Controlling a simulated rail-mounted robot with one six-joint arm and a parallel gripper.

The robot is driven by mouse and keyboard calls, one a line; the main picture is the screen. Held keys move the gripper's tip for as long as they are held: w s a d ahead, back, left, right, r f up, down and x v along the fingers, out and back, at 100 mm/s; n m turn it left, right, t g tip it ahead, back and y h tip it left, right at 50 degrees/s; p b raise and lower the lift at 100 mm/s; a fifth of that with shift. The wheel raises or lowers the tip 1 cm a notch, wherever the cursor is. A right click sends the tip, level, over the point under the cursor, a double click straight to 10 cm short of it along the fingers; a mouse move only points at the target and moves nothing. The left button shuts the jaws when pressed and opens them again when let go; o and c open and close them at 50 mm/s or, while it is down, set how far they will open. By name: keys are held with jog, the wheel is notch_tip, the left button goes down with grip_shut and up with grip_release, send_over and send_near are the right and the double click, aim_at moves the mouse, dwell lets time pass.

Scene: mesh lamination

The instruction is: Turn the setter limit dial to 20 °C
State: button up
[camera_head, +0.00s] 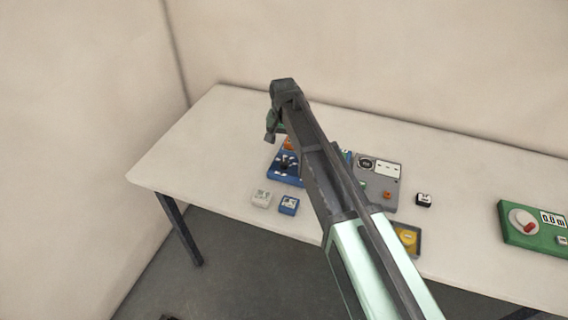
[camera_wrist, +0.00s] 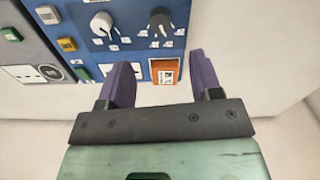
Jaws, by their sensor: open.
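A blue panel (camera_wrist: 88,12) shows in the wrist view with a white dial (camera_wrist: 101,24) at left and a black dial (camera_wrist: 160,20) at right, each ringed by small white labels too small to read. I cannot tell which is the setter limit dial, or its setting. An orange-framed piece (camera_wrist: 165,72) sits at the panel's near edge. My gripper (camera_wrist: 160,64) is open, its two purple fingers apart with nothing gripped between them. In the head view the blue panel (camera_head: 284,180) is partly hidden by my arm, and my gripper (camera_head: 271,130) is over its back part.
A grey panel (camera_head: 380,197) lies right of the blue one. A white block (camera_head: 262,198), a blue block (camera_head: 289,205), a black block (camera_head: 424,200) and a yellow-topped piece (camera_head: 407,238) lie nearby. A green panel (camera_head: 519,235) is at far right. The table's left side is clear.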

aim_at(284, 162)
notch_tip(284, 162, down, 11)
jog(key=b, duration=1)
jog(key=shift+b, duration=0.3)
jog(key=shift+r, duration=0.1)
jog(key=c, duration=0.9)
jog(key=shift+n, duration=0.4)
jog(key=n, duration=0.3)
jog(key=shift+d, duration=0.1)
jog(key=shift+n, duration=2.1)
